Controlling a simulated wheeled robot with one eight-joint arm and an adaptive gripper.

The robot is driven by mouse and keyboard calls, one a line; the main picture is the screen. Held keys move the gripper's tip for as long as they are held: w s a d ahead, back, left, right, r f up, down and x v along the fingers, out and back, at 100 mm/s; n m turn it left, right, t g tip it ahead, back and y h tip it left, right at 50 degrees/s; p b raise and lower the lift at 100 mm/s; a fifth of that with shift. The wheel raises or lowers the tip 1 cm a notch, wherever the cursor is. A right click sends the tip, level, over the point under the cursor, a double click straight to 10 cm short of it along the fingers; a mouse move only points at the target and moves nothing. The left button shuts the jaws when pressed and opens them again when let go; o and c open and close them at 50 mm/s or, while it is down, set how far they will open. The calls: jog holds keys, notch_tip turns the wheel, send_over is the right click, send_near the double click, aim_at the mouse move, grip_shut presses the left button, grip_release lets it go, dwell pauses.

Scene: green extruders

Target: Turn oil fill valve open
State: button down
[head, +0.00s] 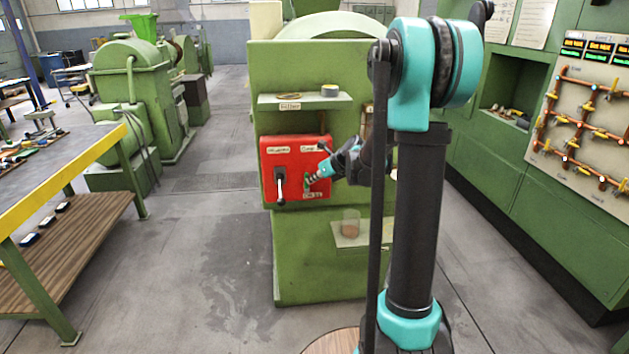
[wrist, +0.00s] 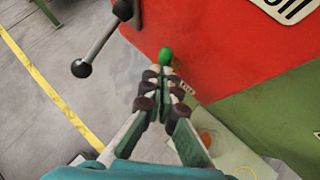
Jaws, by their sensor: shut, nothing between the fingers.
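A red panel (head: 296,150) is on the front of a green machine (head: 262,235). A small green part (wrist: 166,57), possibly the valve's handle, shows on the panel just beyond my gripper's tips in the wrist view. My gripper (head: 311,179) is at the panel's lower right, with its fingers together and nothing seen held between them. In the wrist view the fingertips (wrist: 160,73) are close to the green part; I cannot tell whether they touch it. The fingers hide its lower end. A label (head: 312,195) sits below, too small to read surely.
A green shelf (head: 305,103) juts out above, and a lower ledge (head: 350,241) below. The floor left of the machine is clear.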

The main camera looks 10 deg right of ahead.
jog(key=shift+r, duration=0.2)
dwell(0.5)
jog(key=s+f+v, duration=0.1)
jog(key=v, duration=1.3)
jog(key=s+f+n+g+h, duration=0.1)
jog(key=s+f+n+h, duration=0.1)
jog(key=s+f+n, duration=0.4)
jog(key=s+d+f+n+g+h, duration=0.1)
jog(key=s+f+n, duration=0.4)
jog(key=s+n, duration=0.7)
jog(key=s+f+n+g+h, duration=0.1)
jog(key=s+f+n+h, duration=0.2)
jog(key=s+f+n, duration=0.3)
jog(key=s+n, duration=0.4)
jog(key=n, duration=0.1)
jog(key=shift+d+f+n, duration=0.2)
jog(key=shift+f+n, duration=0.1)
